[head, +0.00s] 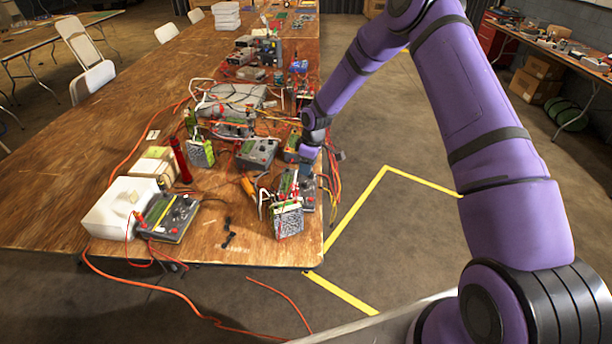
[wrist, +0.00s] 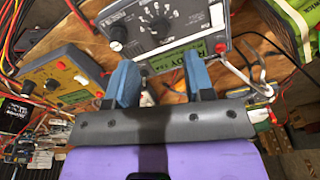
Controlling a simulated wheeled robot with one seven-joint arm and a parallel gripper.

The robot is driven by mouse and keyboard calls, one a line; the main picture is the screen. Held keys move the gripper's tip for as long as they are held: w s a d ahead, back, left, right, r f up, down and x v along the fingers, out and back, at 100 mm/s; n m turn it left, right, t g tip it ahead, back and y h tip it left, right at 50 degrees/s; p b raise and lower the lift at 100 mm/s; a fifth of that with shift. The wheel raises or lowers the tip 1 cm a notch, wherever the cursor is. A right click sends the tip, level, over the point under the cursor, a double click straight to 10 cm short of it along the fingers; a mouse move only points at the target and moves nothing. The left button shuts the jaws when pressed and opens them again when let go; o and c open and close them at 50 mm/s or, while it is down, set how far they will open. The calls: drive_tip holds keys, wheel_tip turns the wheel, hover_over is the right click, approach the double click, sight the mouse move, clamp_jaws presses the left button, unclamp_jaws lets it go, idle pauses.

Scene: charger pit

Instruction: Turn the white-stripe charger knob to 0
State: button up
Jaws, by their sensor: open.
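My gripper (wrist: 158,66) has its two blue fingers apart with nothing held between them. In the wrist view, a grey charger (wrist: 188,40) lies just beyond the fingertips. Its large dial knob (wrist: 160,26) sits in a ring of markings, above a green display. The fingertips are short of this knob and apart from it.
A yellow-faced charger (wrist: 62,76) is at left in the wrist view. A yellow-striped charger (head: 168,217) sits near the table's front left. A grey charger (head: 257,152) and a battery (head: 287,220) crowd the gripper. Loose cables surround them. Bare wood (head: 120,150) lies left.

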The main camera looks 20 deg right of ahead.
drive_tip(key=shift+s+d+r, duration=0.1)
drive_tip(key=shift+d+r, duration=0.05)
drive_tip(key=shift+r, duration=0.75)
drive_tip(key=shift+d+r, duration=0.1)
drive_tip(key=shift+r, duration=0.8)
drive_tip(key=s+d+r+m+t+h, duration=0.1)
drive_tip(key=s+r, duration=0.4)
drive_tip(key=r, duration=0.5)
drive_tip(key=s+d+r+m+h, duration=0.15)
drive_tip(key=s+r, duration=0.35)
drive_tip(key=r, duration=0.5)
drive_tip(key=s+d+r+m+t, duration=0.15)
drive_tip(key=s+r, duration=0.35)
drive_tip(key=r, duration=0.5)
drive_tip(key=s+d+r+m+t, duration=0.1)
drive_tip(key=s+r+m, duration=0.2)
drive_tip(key=s, duration=1.1)
drive_tip(key=s+d+r+m+t, duration=0.1)
drive_tip(key=s+r+m, duration=0.3)
drive_tip(key=s, duration=1.1)
wheel_tip(320, 180, up, 3)
drive_tip(key=shift+s+d+f+y, duration=0.15)
drive_tip(key=shift+d+f+y, duration=0.05)
drive_tip(key=shift+d+y, duration=0.25)
drive_tip(key=shift+a+t, duration=0.1)
drive_tip(key=shift+t, duration=0.15)
